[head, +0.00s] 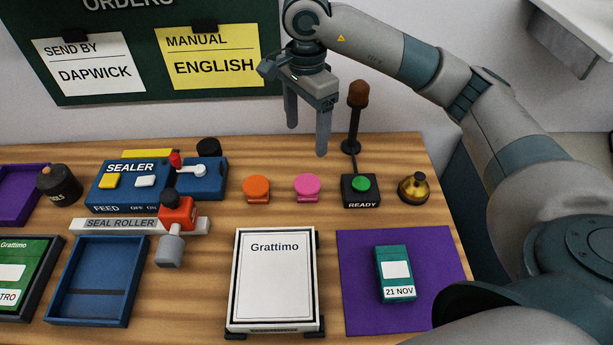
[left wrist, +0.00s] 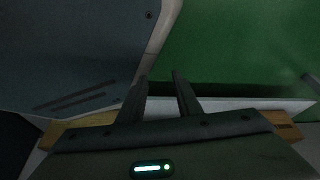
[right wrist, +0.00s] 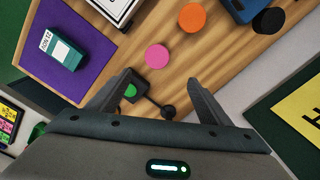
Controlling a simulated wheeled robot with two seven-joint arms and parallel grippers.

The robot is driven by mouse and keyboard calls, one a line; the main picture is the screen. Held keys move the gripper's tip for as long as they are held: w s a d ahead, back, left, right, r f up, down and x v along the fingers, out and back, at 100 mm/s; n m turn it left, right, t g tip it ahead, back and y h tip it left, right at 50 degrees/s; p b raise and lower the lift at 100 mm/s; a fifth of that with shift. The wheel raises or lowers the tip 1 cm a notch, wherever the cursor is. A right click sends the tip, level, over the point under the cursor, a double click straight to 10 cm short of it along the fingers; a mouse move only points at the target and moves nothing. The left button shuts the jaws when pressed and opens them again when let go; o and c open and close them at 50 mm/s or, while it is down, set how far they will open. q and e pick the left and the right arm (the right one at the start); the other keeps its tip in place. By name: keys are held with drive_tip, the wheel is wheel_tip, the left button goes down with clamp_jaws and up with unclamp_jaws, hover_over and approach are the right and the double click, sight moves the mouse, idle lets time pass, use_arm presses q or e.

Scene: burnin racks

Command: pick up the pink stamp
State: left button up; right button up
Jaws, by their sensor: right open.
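The pink stamp (head: 306,186) stands upright on the wooden table, between the orange stamp (head: 256,188) and the green READY button (head: 361,185). My right gripper (head: 307,140) is open and empty, fingers pointing down, in the air above and behind the pink stamp. In the right wrist view the pink stamp (right wrist: 157,56) shows as a round top just beyond the fingertips, touching neither. My left gripper (left wrist: 160,84) shows only in its own wrist view, its fingers apart with nothing seen between them.
A dark lamp post (head: 352,125) stands close to the right gripper. A brass bell (head: 414,187) is at the right. In front lie a white Grattimo tray (head: 273,285) and a purple mat (head: 354,312) with a teal box (head: 393,272). The blue sealer (head: 125,190) is left.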

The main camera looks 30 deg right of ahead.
drive_tip(key=p, duration=0.4)
hover_over(307, 183)
drive_tip(key=f, duration=1.1)
drive_tip(key=shift+w+d, duration=0.1)
drive_tip(key=shift+w, duration=0.25)
use_arm(q)
drive_tip(key=s+a+g+y, duration=0.1)
drive_tip(key=s+a+g, duration=0.2)
drive_tip(key=s, duration=0.8)
drive_tip(key=shift+s+a, duration=0.25)
drive_tip(key=shift+a, duration=0.55)
use_arm(e)
drive_tip(key=shift+f, duration=0.6)
use_arm(q)
drive_tip(key=shift+r, duration=0.2)
use_arm(e)
drive_tip(key=shift+s+f+p, duration=0.25)
drive_tip(key=shift+f+p, duration=0.35)
drive_tip(key=shift+p, duration=0.1)
wheel_tip(307, 183, down, 3)
drive_tip(key=shift+s+p, duration=0.15)
drive_tip(key=shift+p, duration=0.6)
drive_tip(key=shift+f, duration=0.5)
use_arm(q)
wheel_tip(307, 183, up, 3)
drive_tip(key=shift+f, duration=0.15)
